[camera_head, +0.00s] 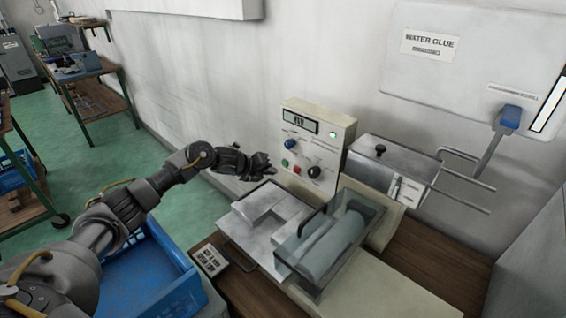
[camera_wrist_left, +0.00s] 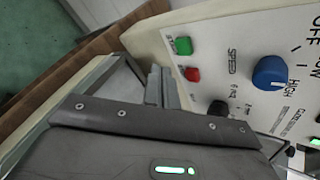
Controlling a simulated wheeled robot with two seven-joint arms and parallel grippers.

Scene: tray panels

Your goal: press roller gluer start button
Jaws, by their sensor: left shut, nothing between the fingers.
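The roller gluer's control panel (camera_head: 322,137) is a cream upright box with a lit display. The green button (camera_head: 285,162) is at its lower left, with the red button (camera_head: 296,169) beside it. In the left wrist view the green button (camera_wrist_left: 183,45) and red button (camera_wrist_left: 192,74) are both uncovered. My left gripper (camera_head: 268,167) is shut and empty, just left of the panel. In the wrist view its fingertips (camera_wrist_left: 161,86) are near the buttons, with no clear contact seen. My right gripper is not in view.
A blue knob (camera_head: 290,144) and black knob (camera_head: 314,171) share the panel. The roller (camera_head: 333,247) lies under a clear cover in front, beside a metal plate (camera_head: 262,235). A metal glue tank (camera_head: 375,168) stands right. A blue crate (camera_head: 150,275) is below my left arm.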

